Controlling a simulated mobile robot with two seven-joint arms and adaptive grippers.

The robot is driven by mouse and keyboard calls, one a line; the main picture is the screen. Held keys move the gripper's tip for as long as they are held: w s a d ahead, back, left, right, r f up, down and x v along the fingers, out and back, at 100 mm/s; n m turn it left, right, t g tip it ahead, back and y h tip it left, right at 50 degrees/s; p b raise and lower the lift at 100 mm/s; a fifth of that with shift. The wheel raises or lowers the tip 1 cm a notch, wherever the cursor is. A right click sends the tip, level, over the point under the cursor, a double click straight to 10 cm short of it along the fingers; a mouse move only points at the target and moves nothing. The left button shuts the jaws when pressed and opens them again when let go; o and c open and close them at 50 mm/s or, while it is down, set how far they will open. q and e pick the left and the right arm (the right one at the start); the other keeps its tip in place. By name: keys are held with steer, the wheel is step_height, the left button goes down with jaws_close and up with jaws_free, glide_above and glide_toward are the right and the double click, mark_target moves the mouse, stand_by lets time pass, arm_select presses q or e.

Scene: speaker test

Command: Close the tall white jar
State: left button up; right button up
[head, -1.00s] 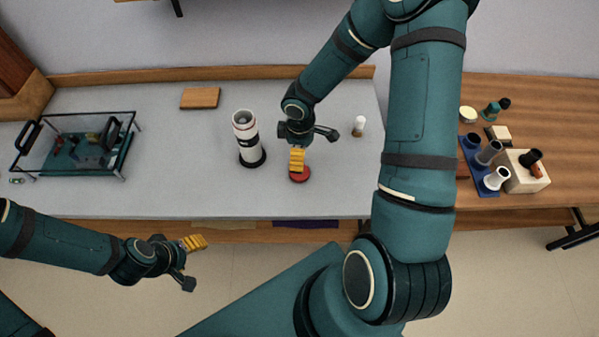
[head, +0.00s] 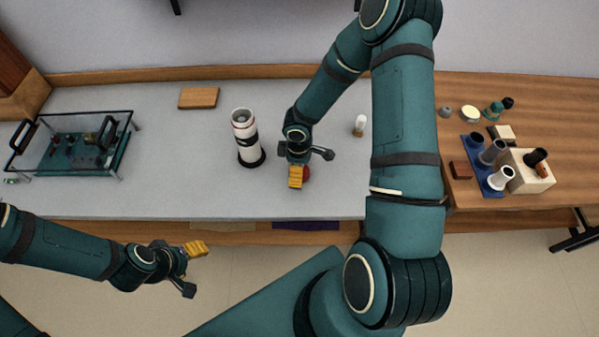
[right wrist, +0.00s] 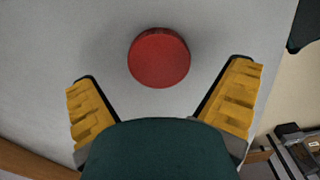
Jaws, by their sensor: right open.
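The tall white jar (head: 246,143) stands upright on the grey table, with a dark band and a dark base; its top looks open. A round red lid (right wrist: 159,57) lies flat on the table to the jar's right; in the head view the red lid (head: 306,172) is partly hidden by my right gripper. My right gripper (head: 296,178) is open and empty; in the right wrist view its yellow fingers (right wrist: 160,102) are wide apart, with the lid beyond the gap between them. My left gripper (head: 197,248) hangs in front of the table, away from the jar; its finger opening is unclear.
A wooden block (head: 199,97) lies behind the jar, and a small white-topped bottle (head: 360,125) stands right of my right gripper. The wooden table (head: 470,212) at the right holds several small containers.

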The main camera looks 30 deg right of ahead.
step_height(320, 180, down, 2)
steer(key=shift+f, duration=0.1)
steer(key=c, duration=0.8)
step_height(320, 180, up, 10)
steer(key=p, duration=0.2)
stand_by(0.3)
